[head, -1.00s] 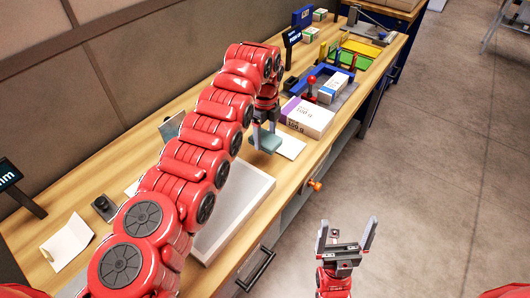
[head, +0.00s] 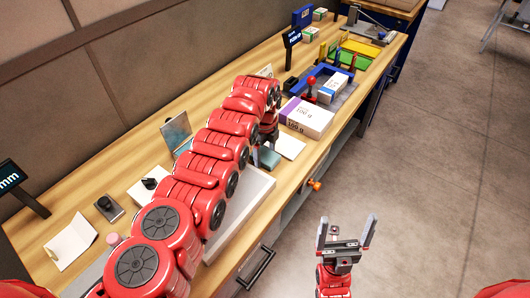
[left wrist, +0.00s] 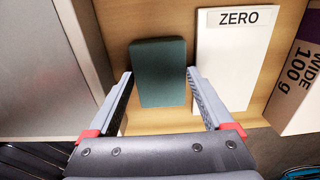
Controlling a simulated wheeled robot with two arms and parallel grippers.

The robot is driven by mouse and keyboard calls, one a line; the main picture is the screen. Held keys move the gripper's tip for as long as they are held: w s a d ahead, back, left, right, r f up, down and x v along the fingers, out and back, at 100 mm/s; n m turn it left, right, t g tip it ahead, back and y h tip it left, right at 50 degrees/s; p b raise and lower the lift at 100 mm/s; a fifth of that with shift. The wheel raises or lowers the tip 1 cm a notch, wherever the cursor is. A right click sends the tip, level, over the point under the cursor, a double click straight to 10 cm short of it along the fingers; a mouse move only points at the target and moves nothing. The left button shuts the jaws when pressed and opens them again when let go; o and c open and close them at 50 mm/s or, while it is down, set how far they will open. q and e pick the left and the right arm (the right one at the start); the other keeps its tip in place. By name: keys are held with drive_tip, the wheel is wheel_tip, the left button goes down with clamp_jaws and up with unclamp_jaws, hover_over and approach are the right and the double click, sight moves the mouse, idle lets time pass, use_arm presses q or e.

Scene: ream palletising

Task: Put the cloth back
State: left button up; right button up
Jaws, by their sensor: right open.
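The cloth (head: 268,158) is a dark teal folded block at the edge of the bench top, beside a white sheet. In the left wrist view the cloth (left wrist: 160,72) lies between my fingertips, left of the sheet marked ZERO (left wrist: 233,60). My left gripper (left wrist: 160,73) has one fingertip at each side of the cloth, shut on it. My right gripper (head: 345,238) is open and empty, over the floor in front of the bench.
A white tray (head: 240,215) lies left of the cloth. A ream marked 100 g (head: 306,117) stands to the right, beyond the white sheet (head: 289,146). A blue fixture with a red knob (head: 311,82) is farther back.

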sight(265, 155)
use_arm(q)
drive_tip(key=shift+o, duration=0.5)
drive_tip(key=shift+r, duration=0.1)
drive_tip(key=shift+w, duration=0.1)
drive_tip(key=shift+r, duration=0.2)
drive_tip(key=shift+w+r, duration=0.1)
drive_tip(key=shift+r, duration=0.1)
wheel_tip(265, 155, up, 11)
drive_tip(key=b, duration=0.2)
drive_tip(key=shift+s+r+b, duration=0.2)
drive_tip(key=shift+s+b, duration=0.05)
drive_tip(key=shift+b, duration=0.05)
